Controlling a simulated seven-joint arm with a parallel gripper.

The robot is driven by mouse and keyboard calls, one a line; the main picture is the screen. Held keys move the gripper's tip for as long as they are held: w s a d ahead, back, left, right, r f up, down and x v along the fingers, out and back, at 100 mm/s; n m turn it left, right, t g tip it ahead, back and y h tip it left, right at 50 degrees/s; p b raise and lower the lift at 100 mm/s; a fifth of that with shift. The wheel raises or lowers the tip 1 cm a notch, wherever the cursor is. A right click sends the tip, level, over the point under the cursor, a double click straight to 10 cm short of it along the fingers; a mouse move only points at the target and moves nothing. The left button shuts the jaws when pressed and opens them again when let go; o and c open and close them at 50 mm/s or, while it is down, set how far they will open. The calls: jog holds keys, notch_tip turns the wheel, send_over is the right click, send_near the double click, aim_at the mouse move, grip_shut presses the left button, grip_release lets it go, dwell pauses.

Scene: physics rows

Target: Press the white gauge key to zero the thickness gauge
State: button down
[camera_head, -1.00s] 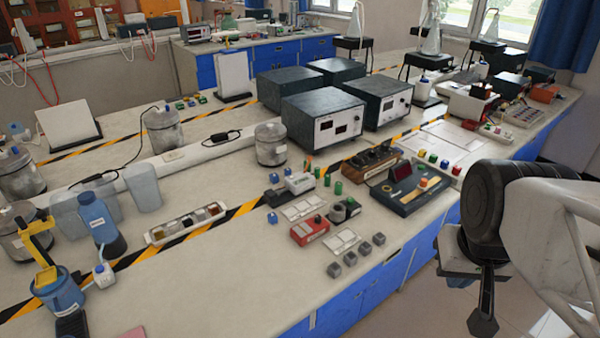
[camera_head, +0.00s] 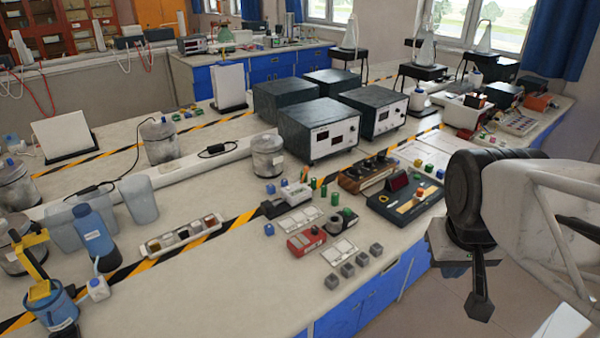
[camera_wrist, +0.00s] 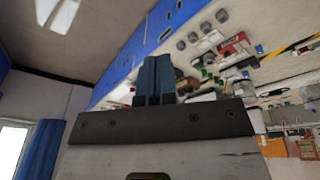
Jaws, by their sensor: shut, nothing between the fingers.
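My gripper (camera_head: 479,305) hangs off the bench's front edge at the right of the head view, empty, with its dark fingers together. In the wrist view the shut fingers (camera_wrist: 155,78) point toward the blue bench front. On the bench, left of my gripper, sits a dark console (camera_head: 405,198) with a red display and an orange-topped part. A small white-and-dark device (camera_head: 291,196) stands farther left, with a red box (camera_head: 305,242) in front of it. I cannot tell which of these is the thickness gauge, and no white key is clearly distinguishable.
Several grey cubes (camera_head: 348,270) line the front edge. Dark instrument boxes (camera_head: 320,125) stand behind. A wooden block with knobs (camera_head: 368,174) is behind the console. Bottles and jars crowd the left. The bench's near left surface (camera_head: 220,290) is clear.

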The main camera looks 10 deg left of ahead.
jog(key=w+a+r+n+h, duration=0.25)
jog(key=w+n, duration=0.25)
jog(key=w, duration=1.2)
jog(key=n+t+h, duration=0.3)
jog(key=n+t, duration=0.2)
jog(key=n, duration=0.9)
send_over(289, 188)
notch_tip(289, 188, down, 18)
jog(key=shift+s+f, duration=0.1)
jog(key=shift+f, duration=0.1)
jog(key=shift+f, duration=4.25)
jog(key=shift+f, duration=0.5)
